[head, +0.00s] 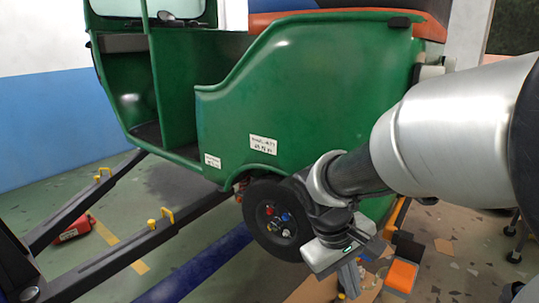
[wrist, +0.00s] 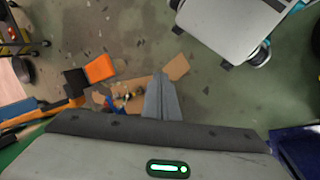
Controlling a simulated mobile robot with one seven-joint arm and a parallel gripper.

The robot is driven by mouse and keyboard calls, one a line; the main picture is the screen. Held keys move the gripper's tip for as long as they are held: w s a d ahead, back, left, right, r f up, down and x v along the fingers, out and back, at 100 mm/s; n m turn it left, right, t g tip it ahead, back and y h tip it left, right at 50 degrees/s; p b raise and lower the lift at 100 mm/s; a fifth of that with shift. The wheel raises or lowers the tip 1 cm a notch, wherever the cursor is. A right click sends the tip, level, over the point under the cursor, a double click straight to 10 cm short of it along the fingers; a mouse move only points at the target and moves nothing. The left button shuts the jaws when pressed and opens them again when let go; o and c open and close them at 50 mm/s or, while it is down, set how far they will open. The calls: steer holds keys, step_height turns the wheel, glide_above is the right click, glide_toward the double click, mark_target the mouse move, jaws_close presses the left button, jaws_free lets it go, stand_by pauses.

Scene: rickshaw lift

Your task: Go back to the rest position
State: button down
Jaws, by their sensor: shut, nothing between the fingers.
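My gripper (head: 348,280) is in the lower right of the head view, pointing down in front of the rickshaw's rear wheel. Its fingers are together and empty. They also show together in the middle of the wrist view (wrist: 163,97), above the floor and a brown cardboard-like sheet (wrist: 178,67). The green rickshaw (head: 300,100) fills the upper middle of the head view. Its black wheel (head: 268,215) has red and blue pieces at the hub. My wrist covers the wheel's right edge, and the fingers appear apart from it.
Dark lift arms (head: 100,262) with yellow pieces reach beneath the rickshaw. A blue beam (head: 205,265) crosses the floor. A red object (head: 75,229) lies at left. An orange block (head: 401,276) is close to the right of my gripper, also visible in the wrist view (wrist: 100,68).

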steer(key=s+a+r+m+t+y, duration=0.2)
steer(key=s+r+m+t+y, duration=0.25)
steer(key=s+r, duration=0.5)
step_height(320, 180, up, 20)
steer(key=p, duration=2)
steer(key=shift+w+r+h, duration=0.2)
steer(key=shift+r+h, duration=0.05)
steer(key=shift+h, duration=0.1)
